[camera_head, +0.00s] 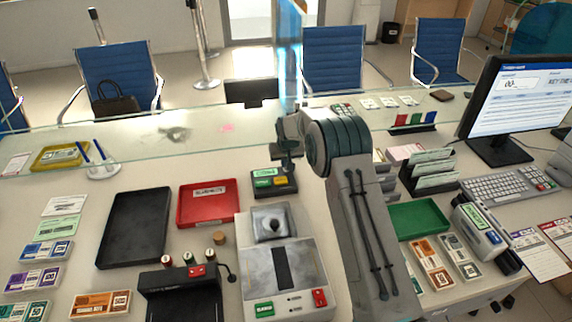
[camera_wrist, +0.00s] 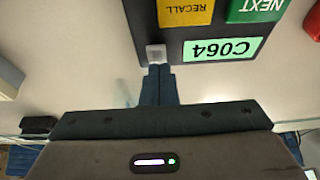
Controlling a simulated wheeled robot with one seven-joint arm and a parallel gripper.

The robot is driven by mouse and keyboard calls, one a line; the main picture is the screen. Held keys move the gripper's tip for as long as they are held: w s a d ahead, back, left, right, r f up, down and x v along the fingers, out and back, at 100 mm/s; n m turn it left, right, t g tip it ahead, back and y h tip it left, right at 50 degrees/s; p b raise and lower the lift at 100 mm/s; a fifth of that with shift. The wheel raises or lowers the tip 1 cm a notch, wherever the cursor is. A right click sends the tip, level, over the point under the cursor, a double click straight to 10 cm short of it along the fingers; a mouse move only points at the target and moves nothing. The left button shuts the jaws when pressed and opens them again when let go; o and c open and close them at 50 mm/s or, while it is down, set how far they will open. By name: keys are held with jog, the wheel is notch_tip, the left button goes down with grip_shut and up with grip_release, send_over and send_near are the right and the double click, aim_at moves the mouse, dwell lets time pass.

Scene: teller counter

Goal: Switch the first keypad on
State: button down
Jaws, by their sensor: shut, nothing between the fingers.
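A dark keypad (camera_head: 262,192) stands on the counter near the middle in the head view. In the wrist view the keypad (camera_wrist: 200,55) shows upside down, with a green NEXT button (camera_wrist: 257,10), a yellow RECALL button (camera_wrist: 186,12) and a green C064 label (camera_wrist: 222,49). A small pale grey switch (camera_wrist: 156,52) sits at its edge beside the label. My gripper (camera_wrist: 158,68) is shut and empty, its fingertips right at the switch; I cannot tell whether they touch it. In the head view my gripper (camera_head: 287,164) is over the keypad's back edge and partly hides it.
A machine with green and red buttons (camera_head: 284,268) stands in front of the keypad. A red tray (camera_head: 208,218) and a black tray (camera_head: 132,230) lie to the left. A glass screen (camera_head: 200,140) runs behind. A green tray (camera_head: 420,217) and a monitor (camera_head: 520,95) are to the right.

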jog(key=shift+s+f, duration=0.15)
jog(key=shift+f, duration=0.05)
jog(key=shift+s+d+f+b, duration=0.1)
jog(key=shift+s+d+b, duration=0.1)
jog(key=shift+s, duration=0.25)
jog(key=shift+s+d+f+b, duration=0.1)
jog(key=shift+s+b, duration=0.1)
jog(key=shift+s, duration=0.2)
jog(key=shift+r, duration=0.55)
jog(key=w+v, duration=0.1)
jog(key=v, duration=1.2)
jog(key=shift+r+b, duration=0.35)
jog(key=shift+s+a, duration=0.1)
jog(key=shift+s, duration=0.05)
